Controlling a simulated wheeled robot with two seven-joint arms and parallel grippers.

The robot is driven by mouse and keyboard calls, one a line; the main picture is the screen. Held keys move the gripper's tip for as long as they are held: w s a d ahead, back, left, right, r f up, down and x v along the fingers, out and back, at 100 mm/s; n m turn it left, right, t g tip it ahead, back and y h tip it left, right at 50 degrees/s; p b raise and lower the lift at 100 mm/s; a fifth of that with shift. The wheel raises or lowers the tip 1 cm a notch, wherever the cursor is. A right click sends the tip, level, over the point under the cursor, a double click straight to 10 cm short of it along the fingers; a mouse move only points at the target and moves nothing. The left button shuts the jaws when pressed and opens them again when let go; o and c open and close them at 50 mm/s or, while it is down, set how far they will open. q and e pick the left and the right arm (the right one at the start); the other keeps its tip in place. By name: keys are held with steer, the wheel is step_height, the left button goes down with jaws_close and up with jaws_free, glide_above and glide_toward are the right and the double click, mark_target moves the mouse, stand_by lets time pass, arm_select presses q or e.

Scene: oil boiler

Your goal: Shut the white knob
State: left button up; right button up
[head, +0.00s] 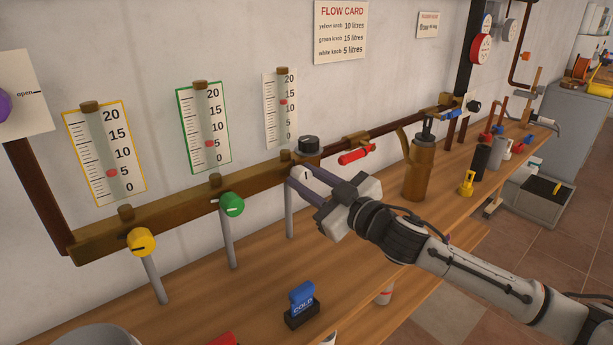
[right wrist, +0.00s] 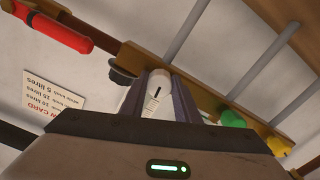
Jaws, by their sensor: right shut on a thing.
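The white knob (head: 304,175) sits on the front of the brass manifold bar (head: 184,206), at its right end. My right gripper (head: 311,182) is shut on it, with a finger on either side. In the right wrist view the white knob (right wrist: 159,82) shows between the two grey fingers (right wrist: 158,95). Its short dark mark looks near upright in the head view. The white-framed gauge (head: 280,120) above has its red float between 10 and 15. My left gripper is in neither view.
The green knob (head: 231,204) and yellow knob (head: 141,242) sit further left on the bar. A red lever (head: 356,154) is right of my gripper. A brass can (head: 418,168) stands on the wooden bench, and a blue-topped COLD block (head: 302,305) lies below.

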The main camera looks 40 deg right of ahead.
steer(key=shift+r+n+p, duration=0.1)
steer(key=shift+n+p, duration=0.4)
steer(key=shift+n, duration=0.4)
steer(key=n+p, duration=0.1)
steer(key=n, duration=0.1)
steer(key=shift+n, duration=0.3)
steer(key=n+p, duration=0.2)
steer(key=n, duration=0.2)
steer(key=shift+n, duration=0.3)
steer(key=n+p, duration=0.1)
steer(key=n, duration=0.2)
steer(key=shift+n, duration=0.3)
steer(key=n+p, duration=0.1)
steer(key=n, duration=0.2)
steer(key=shift+n, duration=0.4)
steer(key=n+p, duration=0.1)
steer(key=n, duration=0.2)
steer(key=shift+n, duration=0.3)
steer(key=n, duration=0.2)
steer(key=shift+n+p, duration=0.3)
steer(key=shift+p, duration=0.05)
steer(key=shift+n, duration=1.5)
